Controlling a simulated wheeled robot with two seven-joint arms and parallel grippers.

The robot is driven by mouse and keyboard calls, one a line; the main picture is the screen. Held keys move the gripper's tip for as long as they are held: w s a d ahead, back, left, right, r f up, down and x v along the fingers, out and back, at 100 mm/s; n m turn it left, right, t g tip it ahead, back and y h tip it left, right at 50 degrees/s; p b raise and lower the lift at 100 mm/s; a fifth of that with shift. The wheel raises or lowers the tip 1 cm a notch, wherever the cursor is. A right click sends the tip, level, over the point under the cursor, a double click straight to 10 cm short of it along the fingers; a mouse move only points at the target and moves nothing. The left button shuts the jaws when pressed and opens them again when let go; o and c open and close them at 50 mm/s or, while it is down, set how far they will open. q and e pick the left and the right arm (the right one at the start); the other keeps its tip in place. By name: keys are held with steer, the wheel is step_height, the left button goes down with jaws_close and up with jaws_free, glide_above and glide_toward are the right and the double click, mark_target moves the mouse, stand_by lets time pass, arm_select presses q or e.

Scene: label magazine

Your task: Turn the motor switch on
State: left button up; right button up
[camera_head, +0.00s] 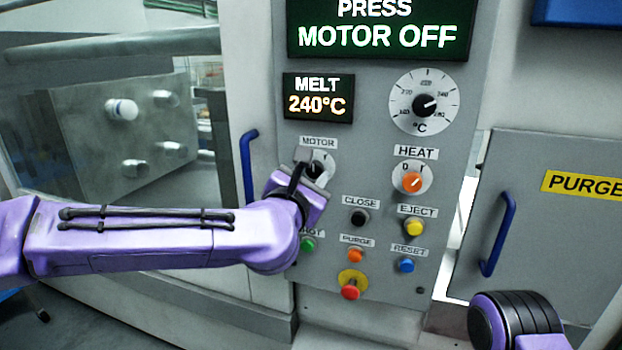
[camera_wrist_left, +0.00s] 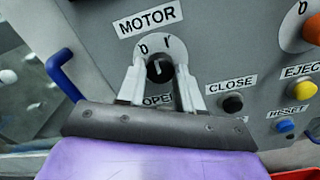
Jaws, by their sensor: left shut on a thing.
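The motor switch is a black knob (camera_wrist_left: 159,67) on a pale round plate under the MOTOR label (camera_wrist_left: 147,21). In the wrist view the knob's light mark points roughly up and down, between the 0 and I marks. My left gripper (camera_wrist_left: 160,78) is shut on the knob, one finger on each side. In the head view my left gripper (camera_head: 312,172) and wrist cover most of the switch plate (camera_head: 328,160). The display (camera_head: 380,30) reads PRESS MOTOR OFF. My right gripper is out of view.
The orange heat switch (camera_head: 412,182) sits right of the motor switch. Several push buttons lie below, including a black close button (camera_head: 359,217) and a red button (camera_head: 350,291). Blue handles stand at left (camera_head: 248,165) and right (camera_head: 498,235).

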arm_select(q)
steer(key=m, duration=0.3)
steer(key=shift+m, duration=1.9)
steer(key=o, duration=1)
steer(key=shift+o, duration=0.2)
